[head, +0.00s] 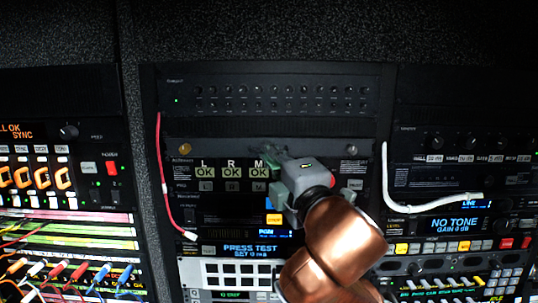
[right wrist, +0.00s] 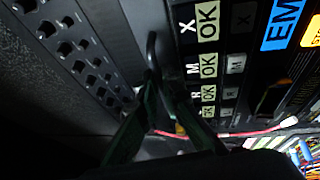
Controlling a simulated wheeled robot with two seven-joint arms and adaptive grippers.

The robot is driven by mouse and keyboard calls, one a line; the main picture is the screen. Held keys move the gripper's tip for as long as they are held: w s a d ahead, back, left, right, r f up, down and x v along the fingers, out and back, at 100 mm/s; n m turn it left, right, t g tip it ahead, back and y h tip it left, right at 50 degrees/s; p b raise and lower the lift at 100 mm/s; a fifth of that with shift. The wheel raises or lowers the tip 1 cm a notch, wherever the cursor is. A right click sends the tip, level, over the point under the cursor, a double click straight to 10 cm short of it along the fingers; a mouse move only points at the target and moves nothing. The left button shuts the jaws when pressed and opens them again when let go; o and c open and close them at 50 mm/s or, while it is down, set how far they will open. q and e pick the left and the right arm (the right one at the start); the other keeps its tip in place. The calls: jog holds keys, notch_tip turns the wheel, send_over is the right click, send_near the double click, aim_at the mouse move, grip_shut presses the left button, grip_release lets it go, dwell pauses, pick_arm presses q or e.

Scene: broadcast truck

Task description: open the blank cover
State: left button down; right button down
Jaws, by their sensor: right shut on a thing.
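The blank cover (head: 220,149) is a plain dark strip in the middle rack, between the knob panel and the lit OK row. My right gripper (head: 262,150) is at the middle of the cover. In the right wrist view its fingers (right wrist: 150,88) close on a dark curved handle (right wrist: 152,48). The fingers hide part of the handle and cover. The cover looks flat in the rack; a small gap cannot be told. My left gripper is not in view.
A knob panel (head: 270,98) sits above the cover. A red cable (head: 163,175) hangs at the left and a white cable (head: 387,180) at the right of the middle rack. Colored patch cables (head: 60,270) fill the lower left. My copper-colored right arm blocks the lower middle.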

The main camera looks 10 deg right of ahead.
aim_at(271, 138)
jog(key=shift+r+g, duration=0.2)
jog(key=shift+g, duration=0.2)
jog(key=r+m+g, duration=0.1)
jog(key=g, duration=0.1)
jog(key=r+g, duration=0.1)
jog(key=g, duration=0.1)
jog(key=r+m+g, duration=0.1)
jog(key=g, duration=0.1)
jog(key=shift+s+d+r+m+h, duration=0.1)
jog(key=shift+s+m+h, duration=0.2)
jog(key=shift+s+h, duration=0.1)
jog(key=g, duration=0.1)
jog(key=r+m+g, duration=0.1)
jog(key=g, duration=0.1)
jog(key=shift+w+r+g, duration=0.15)
jog(key=shift+w+g, duration=0.15)
jog(key=shift+w+r+g, duration=0.2)
jog(key=shift+r+g, duration=0.1)
jog(key=shift+g, duration=0.6)
jog(key=shift+w+r+g, duration=0.15)
jog(key=shift+g, duration=0.15)
jog(key=c, duration=2.1)
grip_release()
